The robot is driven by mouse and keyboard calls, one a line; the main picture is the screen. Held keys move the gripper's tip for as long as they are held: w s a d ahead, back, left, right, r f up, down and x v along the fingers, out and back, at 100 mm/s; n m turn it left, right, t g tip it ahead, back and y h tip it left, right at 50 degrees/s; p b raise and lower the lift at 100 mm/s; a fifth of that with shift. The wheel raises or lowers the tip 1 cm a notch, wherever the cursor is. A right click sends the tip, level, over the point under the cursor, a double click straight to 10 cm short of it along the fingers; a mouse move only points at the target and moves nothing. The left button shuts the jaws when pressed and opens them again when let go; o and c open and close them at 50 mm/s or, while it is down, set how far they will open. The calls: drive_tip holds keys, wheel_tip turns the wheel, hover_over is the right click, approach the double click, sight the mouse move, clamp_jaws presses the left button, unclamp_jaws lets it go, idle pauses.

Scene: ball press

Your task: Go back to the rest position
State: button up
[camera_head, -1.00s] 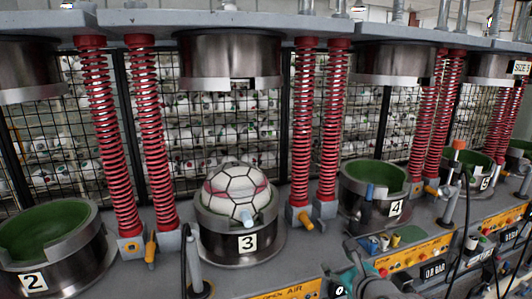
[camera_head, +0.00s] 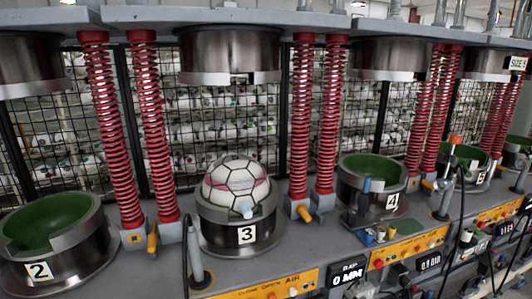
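My gripper is not in view, so I cannot see whether it is open or shut. A white ball with dark seam lines and pink marks (camera_head: 236,180) sits in the lower mould numbered 3 (camera_head: 238,233). The upper mould (camera_head: 230,60) hangs above it, apart from the ball, so this press is open.
Green-lined lower moulds numbered 2 (camera_head: 60,265) and 4 (camera_head: 380,210) stand empty on either side. Red springs (camera_head: 152,125) flank the presses. Orange control panels (camera_head: 280,289), a display (camera_head: 347,273) and upright levers (camera_head: 196,255) line the front edge. Caged balls (camera_head: 215,120) stand behind.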

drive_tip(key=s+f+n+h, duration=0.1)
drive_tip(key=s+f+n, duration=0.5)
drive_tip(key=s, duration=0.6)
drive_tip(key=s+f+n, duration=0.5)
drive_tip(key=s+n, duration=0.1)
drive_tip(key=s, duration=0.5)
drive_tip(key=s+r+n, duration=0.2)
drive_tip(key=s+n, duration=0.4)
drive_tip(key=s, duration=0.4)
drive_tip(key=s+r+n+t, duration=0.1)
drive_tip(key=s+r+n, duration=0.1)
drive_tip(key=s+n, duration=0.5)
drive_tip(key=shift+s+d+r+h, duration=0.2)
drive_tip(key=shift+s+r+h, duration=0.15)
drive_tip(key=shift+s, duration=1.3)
